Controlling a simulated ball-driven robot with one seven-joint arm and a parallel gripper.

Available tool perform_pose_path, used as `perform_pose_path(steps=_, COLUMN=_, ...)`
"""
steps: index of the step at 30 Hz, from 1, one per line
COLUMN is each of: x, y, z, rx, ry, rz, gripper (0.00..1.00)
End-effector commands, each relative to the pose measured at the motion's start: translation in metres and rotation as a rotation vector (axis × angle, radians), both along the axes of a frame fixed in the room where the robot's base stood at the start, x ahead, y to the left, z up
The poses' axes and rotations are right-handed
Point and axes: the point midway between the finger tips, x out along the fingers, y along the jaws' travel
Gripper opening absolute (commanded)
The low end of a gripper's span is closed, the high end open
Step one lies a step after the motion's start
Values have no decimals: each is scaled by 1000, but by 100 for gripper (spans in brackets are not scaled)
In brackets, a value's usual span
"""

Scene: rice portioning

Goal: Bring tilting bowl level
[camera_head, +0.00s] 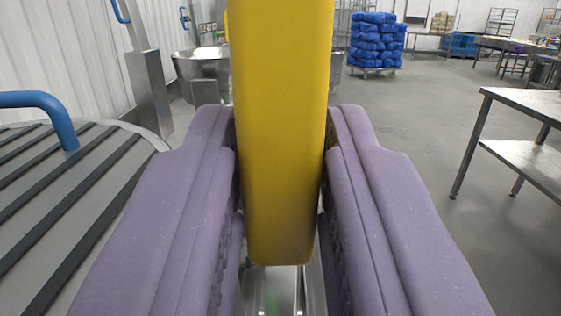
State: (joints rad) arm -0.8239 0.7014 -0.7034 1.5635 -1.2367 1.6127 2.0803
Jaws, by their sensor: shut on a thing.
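My gripper (280,118) has two purple padded fingers, shut on a long yellow bar (280,170). The bar stands upright in the picture, with its lower end between the fingers and its upper part running out of the top. Both pads press against its sides. Behind it, a steel bowl (203,70) shows at the back left, with something pale at its rim. The yellow bar hides much of the bowl, and I cannot tell its tilt or whether the bar joins it.
A round grey lid-like surface with dark ribs (70,200) and a blue handle (45,105) lies close on the left. A steel post (148,90) stands behind it. A steel table (530,110) is at right. Blue sacks (376,42) are stacked far back. Floor between is clear.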

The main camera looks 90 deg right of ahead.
Motion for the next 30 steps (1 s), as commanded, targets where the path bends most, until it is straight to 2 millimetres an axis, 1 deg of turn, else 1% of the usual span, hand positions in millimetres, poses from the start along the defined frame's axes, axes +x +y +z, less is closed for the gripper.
perform_pose_path(steps=1, x=0, y=1, z=0, rx=-1, ry=1, rz=2, gripper=33)
perform_pose_path(steps=3, x=0, y=1, z=-1, rx=0, ry=1, rz=2, gripper=47)
perform_pose_path(steps=10, x=0, y=0, z=-1, rx=1, ry=1, rz=1, gripper=47)
perform_pose_path(steps=13, x=0, y=5, z=-1, rx=0, ry=1, rz=2, gripper=47)
perform_pose_path(steps=17, x=0, y=24, z=-3, rx=0, ry=2, rz=4, gripper=47)
perform_pose_path(steps=21, x=-1, y=51, z=-7, rx=-1, ry=1, rz=3, gripper=47)
perform_pose_path(steps=24, x=-1, y=66, z=-10, rx=-1, ry=2, rz=4, gripper=47)
perform_pose_path(steps=27, x=-2, y=75, z=-12, rx=0, ry=2, rz=3, gripper=47)
perform_pose_path(steps=30, x=-2, y=78, z=-13, rx=0, ry=2, rz=2, gripper=47)
